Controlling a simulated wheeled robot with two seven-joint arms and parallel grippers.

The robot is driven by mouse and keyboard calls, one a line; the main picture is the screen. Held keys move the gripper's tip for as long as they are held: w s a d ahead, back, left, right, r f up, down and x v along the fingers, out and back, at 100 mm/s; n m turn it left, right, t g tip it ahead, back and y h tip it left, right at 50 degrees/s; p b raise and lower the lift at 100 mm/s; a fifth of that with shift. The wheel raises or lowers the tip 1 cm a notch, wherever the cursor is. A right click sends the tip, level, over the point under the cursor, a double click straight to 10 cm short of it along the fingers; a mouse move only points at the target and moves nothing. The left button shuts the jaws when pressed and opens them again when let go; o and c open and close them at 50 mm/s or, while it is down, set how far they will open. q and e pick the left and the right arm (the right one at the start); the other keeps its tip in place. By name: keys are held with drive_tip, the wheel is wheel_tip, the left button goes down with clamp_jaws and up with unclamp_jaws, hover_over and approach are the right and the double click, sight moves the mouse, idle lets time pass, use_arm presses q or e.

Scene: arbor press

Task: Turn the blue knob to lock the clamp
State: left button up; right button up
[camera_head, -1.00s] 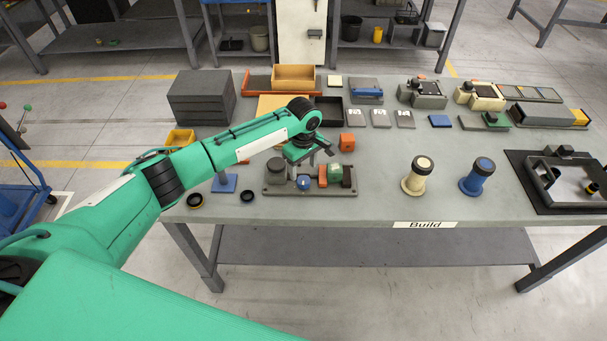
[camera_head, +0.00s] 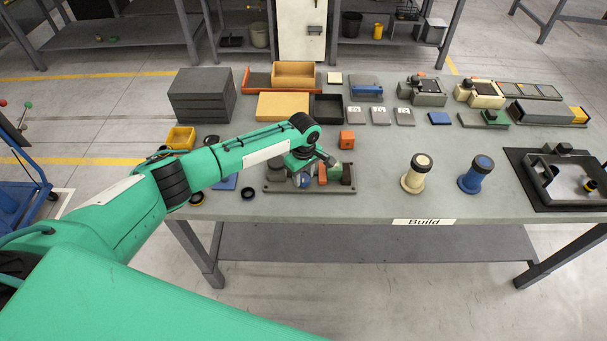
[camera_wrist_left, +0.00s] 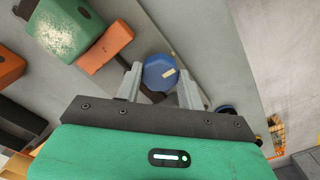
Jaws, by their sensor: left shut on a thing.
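The clamp has a dark grey base (camera_head: 278,188) near the front edge of the table. The blue knob (camera_head: 305,183) on it is mostly covered by my left gripper (camera_head: 303,173). In the left wrist view, the round blue knob (camera_wrist_left: 159,72), with a small pale mark on its top, sits between my two fingertips, and the left gripper (camera_wrist_left: 160,84) is shut on it. Beside the knob, an orange jaw (camera_wrist_left: 105,48) touches a green block (camera_wrist_left: 66,28). The green block (camera_head: 335,174) also shows in the head view. My right gripper is not in view.
An orange cube (camera_head: 346,140) stands behind the clamp. A black ring (camera_head: 248,194) lies to its left. The table between clamp and posts is clear.

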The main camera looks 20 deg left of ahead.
use_arm(q)
drive_tip(key=shift+r+m+p, duration=0.1)
drive_tip(key=shift+m+p, duration=0.2)
drive_tip(key=shift+m, duration=0.2)
drive_tip(key=shift+m+p, duration=0.55)
drive_tip(key=shift+m, duration=0.45)
drive_tip(key=m+p, duration=0.1)
drive_tip(key=m, duration=0.3)
drive_tip(key=m+p, duration=0.1)
drive_tip(key=m, duration=0.8)
drive_tip(key=shift+m+p, duration=0.3)
drive_tip(key=o, duration=1)
